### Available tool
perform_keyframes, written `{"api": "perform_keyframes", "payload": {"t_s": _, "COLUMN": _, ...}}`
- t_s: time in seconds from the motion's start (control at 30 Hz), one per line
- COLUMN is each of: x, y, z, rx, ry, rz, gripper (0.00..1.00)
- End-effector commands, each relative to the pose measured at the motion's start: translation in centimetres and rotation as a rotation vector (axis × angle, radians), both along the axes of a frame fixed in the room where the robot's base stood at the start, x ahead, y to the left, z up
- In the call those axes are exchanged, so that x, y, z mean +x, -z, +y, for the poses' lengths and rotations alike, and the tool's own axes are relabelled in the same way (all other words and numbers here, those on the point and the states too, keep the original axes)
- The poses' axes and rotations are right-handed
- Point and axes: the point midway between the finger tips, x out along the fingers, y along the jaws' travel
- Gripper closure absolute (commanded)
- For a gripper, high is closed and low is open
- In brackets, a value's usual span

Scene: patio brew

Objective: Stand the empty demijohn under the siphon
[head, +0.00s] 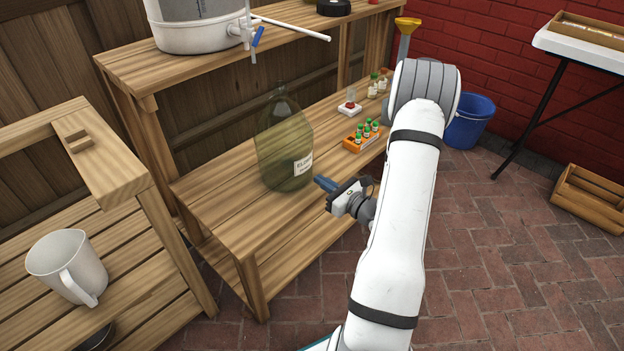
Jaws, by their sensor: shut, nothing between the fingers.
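A green glass demijohn (284,142) with a white label stands upright on the lower wooden shelf (215,190); it looks empty. Above it on the upper shelf, a white vessel (195,30) has a tap with a blue lever and a thin white tube (292,28) reaching out to the right, which looks like the siphon. My gripper (322,183) is shut and empty, just right of the demijohn's lower part, pointing toward it. They appear close, but I cannot tell whether they touch. No stopper or liquid is clear in the demijohn.
An orange rack of green-capped vials (361,140), a small white device (349,108) and little bottles (376,84) stand right of the demijohn. A white jug (68,265) sits on a left bench. A blue bucket (470,122) and a wooden crate (592,198) stand on open brick paving.

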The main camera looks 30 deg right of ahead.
Motion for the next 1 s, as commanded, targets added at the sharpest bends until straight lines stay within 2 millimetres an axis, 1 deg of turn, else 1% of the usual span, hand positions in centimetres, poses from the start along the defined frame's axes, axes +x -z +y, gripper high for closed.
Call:
{"api": "perform_keyframes", "payload": {"t_s": 0.03, "x": 0.9, "y": 0.3, "z": 0.5, "rx": -0.001, "ry": -0.005, "rz": -0.003, "gripper": 1.0}}
{"api": "perform_keyframes", "payload": {"t_s": 0.1, "x": 2.0, "y": 0.2, "z": 0.8, "rx": -0.002, "ry": -0.004, "rz": -0.002, "gripper": 1.0}}
{"api": "perform_keyframes", "payload": {"t_s": 0.23, "x": 3.3, "y": 0.2, "z": 1.3, "rx": -0.001, "ry": -0.002, "rz": -0.001, "gripper": 1.0}}
{"api": "perform_keyframes", "payload": {"t_s": 0.4, "x": 4.0, "y": 0.0, "z": 1.5, "rx": 0.001, "ry": -0.001, "rz": 0.0, "gripper": 1.0}}
{"api": "perform_keyframes", "payload": {"t_s": 0.77, "x": 4.1, "y": 0.0, "z": 1.4, "rx": 0.001, "ry": 0.002, "rz": 0.0, "gripper": 1.0}}
{"api": "perform_keyframes", "payload": {"t_s": 0.87, "x": 4.7, "y": -0.1, "z": 1.2, "rx": 0.0, "ry": 0.008, "rz": 0.0, "gripper": 1.0}}
{"api": "perform_keyframes", "payload": {"t_s": 1.0, "x": 6.5, "y": -0.1, "z": 1.4, "rx": -0.002, "ry": 0.015, "rz": -0.002, "gripper": 1.0}}
